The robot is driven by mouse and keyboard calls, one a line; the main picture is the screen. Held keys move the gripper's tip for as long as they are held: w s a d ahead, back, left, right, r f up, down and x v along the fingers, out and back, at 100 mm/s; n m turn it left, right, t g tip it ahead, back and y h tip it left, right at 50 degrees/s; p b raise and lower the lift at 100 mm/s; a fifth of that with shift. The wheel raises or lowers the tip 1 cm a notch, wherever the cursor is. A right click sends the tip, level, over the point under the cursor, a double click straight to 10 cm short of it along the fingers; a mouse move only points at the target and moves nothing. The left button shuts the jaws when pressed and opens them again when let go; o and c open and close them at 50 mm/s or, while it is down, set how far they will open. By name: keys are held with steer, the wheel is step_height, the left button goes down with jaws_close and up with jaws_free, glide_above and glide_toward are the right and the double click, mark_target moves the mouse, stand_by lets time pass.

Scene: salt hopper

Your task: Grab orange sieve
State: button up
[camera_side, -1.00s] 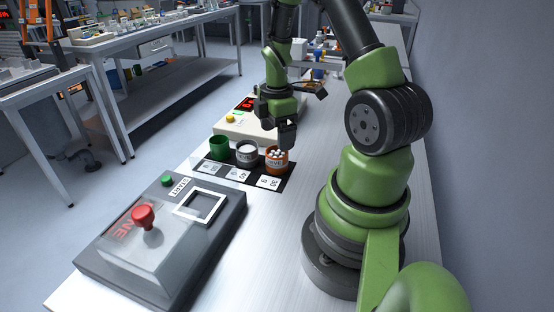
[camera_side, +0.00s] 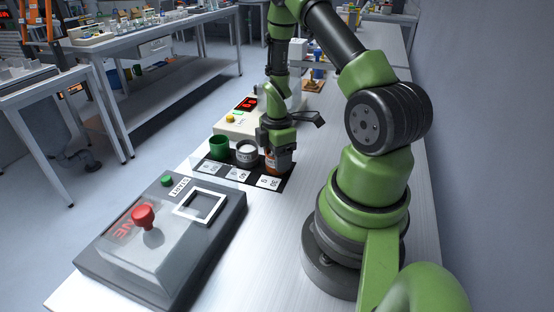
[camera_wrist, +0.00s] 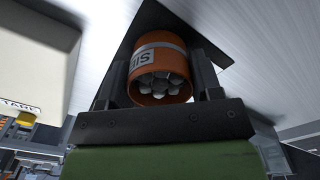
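The orange sieve (camera_wrist: 158,62) is a round cup with a grey label band and several pale lumps inside. In the wrist view it sits between the two dark fingers of my gripper (camera_wrist: 160,85), one on each side. In the side view my gripper (camera_side: 279,152) is lowered over the orange sieve (camera_side: 278,168) and hides most of it. The sieve appears to stand on the black mat (camera_side: 213,178). I cannot tell whether the fingers touch it.
A grey cup (camera_side: 246,154) and a green cup (camera_side: 219,148) stand left of the sieve. A white device with a red display (camera_side: 246,104) is behind. A grey box with a red knob (camera_side: 143,216) is in front.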

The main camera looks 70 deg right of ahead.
steer(key=c, duration=0.4)
steer(key=shift+r, duration=0.1)
